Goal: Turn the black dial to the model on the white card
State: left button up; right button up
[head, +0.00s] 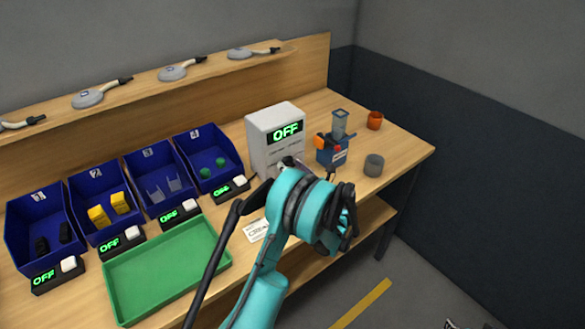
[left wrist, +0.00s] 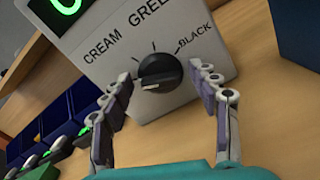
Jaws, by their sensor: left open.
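The black dial (left wrist: 160,72) is on the front of a white box (head: 266,140). In the left wrist view it is ringed by the labels CREAM, GREEN and BLACK. Its exact setting is hard to read. My left gripper (left wrist: 160,78) is open, its fingers to either side of the dial and apart from it. In the head view my left gripper (head: 290,165) hides the dial. The white card (head: 257,230) lies on the table, partly covered by my arm; its visible letters start with "CRE". My right gripper is not in view.
A green tray (head: 222,258) lies in front of several blue bins (head: 40,200) with OFF displays. A blue device (head: 332,150), a grey cup (head: 374,165) and an orange cup (head: 375,120) stand right of the box. A shelf (head: 150,90) runs behind.

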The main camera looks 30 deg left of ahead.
pick_arm(q)
jog(key=c, duration=1.1)
jog(key=m+b, duration=0.1)
jog(key=m, duration=0.2)
jog(key=shift+f+m+b, duration=0.1)
jog(key=shift+m+b, duration=0.2)
jog(key=shift+b, duration=0.1)
jog(key=m+b, duration=0.1)
jog(key=m, duration=0.4)
jog(key=shift+w+d, duration=0.1)
jog(key=shift+b, duration=0.3)
jog(key=o, duration=1.1)
